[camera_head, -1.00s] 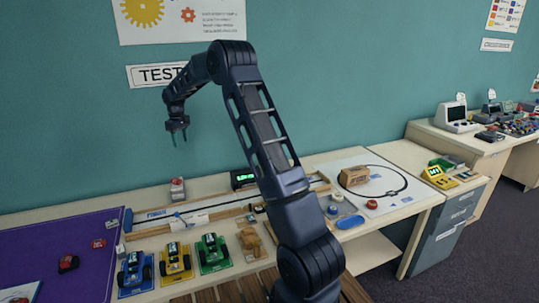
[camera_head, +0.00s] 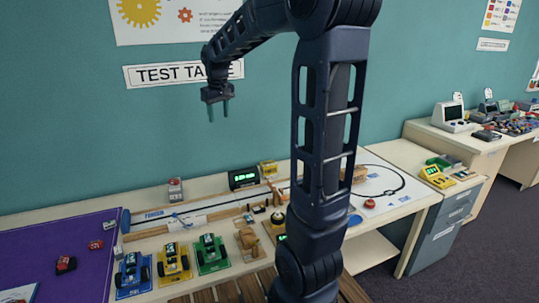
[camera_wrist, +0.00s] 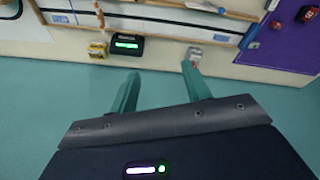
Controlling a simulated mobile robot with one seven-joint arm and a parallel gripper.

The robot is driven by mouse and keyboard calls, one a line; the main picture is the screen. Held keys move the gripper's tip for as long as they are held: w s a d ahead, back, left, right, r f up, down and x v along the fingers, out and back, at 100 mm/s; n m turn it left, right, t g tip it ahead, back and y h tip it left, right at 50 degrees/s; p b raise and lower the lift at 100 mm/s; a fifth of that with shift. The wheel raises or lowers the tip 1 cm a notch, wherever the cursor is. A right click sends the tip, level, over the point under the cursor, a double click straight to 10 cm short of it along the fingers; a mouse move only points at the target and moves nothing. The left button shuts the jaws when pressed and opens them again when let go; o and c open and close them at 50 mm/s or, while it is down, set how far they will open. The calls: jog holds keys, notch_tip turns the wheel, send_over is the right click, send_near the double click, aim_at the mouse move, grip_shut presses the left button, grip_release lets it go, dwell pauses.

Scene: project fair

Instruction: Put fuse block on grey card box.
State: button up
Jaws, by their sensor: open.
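My gripper (camera_head: 218,112) is open and empty, high above the back of the table in front of the teal wall. Its two green fingers also show apart in the wrist view (camera_wrist: 160,84). No thing is clearly readable as the fuse block or the grey card box. A small light-grey box-like thing with red on it (camera_head: 175,190) stands at the table's back edge. It also shows beyond the right finger in the wrist view (camera_wrist: 194,55). A small yellow block (camera_head: 268,168) stands at the back, right of the black display; it also shows in the wrist view (camera_wrist: 97,50).
A black box with green digits (camera_head: 243,179) stands at the back. A long white track (camera_head: 205,208) runs across the table. Blue, yellow and green toy vehicles (camera_head: 173,262) line the front. A purple mat (camera_head: 90,275) with red pieces lies left. My arm hides part of the right side.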

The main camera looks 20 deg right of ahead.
jog(key=s+d+f+m, duration=0.1)
jog(key=s+d, duration=0.1)
jog(key=s, duration=0.7)
jog(key=s+d+f+m+t, duration=0.1)
jog(key=s+d+f, duration=0.1)
jog(key=s, duration=0.8)
jog(key=s+d+f+m+t, duration=0.1)
jog(key=s+d, duration=0.3)
jog(key=s, duration=0.6)
jog(key=shift+f+m, duration=0.5)
jog(key=shift+f, duration=0.05)
jog(key=shift+o, duration=0.2)
